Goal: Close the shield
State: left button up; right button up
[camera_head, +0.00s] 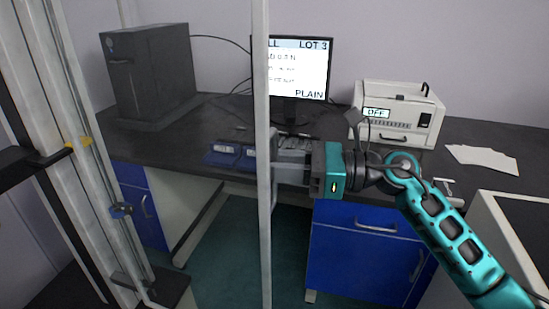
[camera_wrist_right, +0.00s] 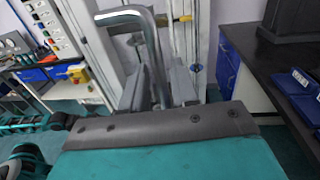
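The shield shows in the head view as a tall pale frame post (camera_head: 262,70) running from top to bottom. Any clear panel is hard to make out. My right gripper (camera_head: 275,163) reaches left to this post, and its fingertips are partly hidden behind it. In the right wrist view, a bent metal handle (camera_wrist_right: 152,45) runs down between the two grey fingers of the right gripper (camera_wrist_right: 159,90). Whether both fingers touch the handle is unclear. Teal arm parts show at the left of the wrist view, but no left gripper can be made out.
The machine's metal columns (camera_head: 62,120) stand at left. Behind is a dark desk (camera_head: 165,143) with a computer tower (camera_head: 150,75), a monitor (camera_head: 300,72), blue trays (camera_head: 222,158) and a white device (camera_head: 400,110). Green floor (camera_head: 225,250) is open below the post.

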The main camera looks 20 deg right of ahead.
jog(key=shift+w+a, duration=0.1)
jog(key=shift+a, duration=0.1)
grip_shut()
dwell(0.5)
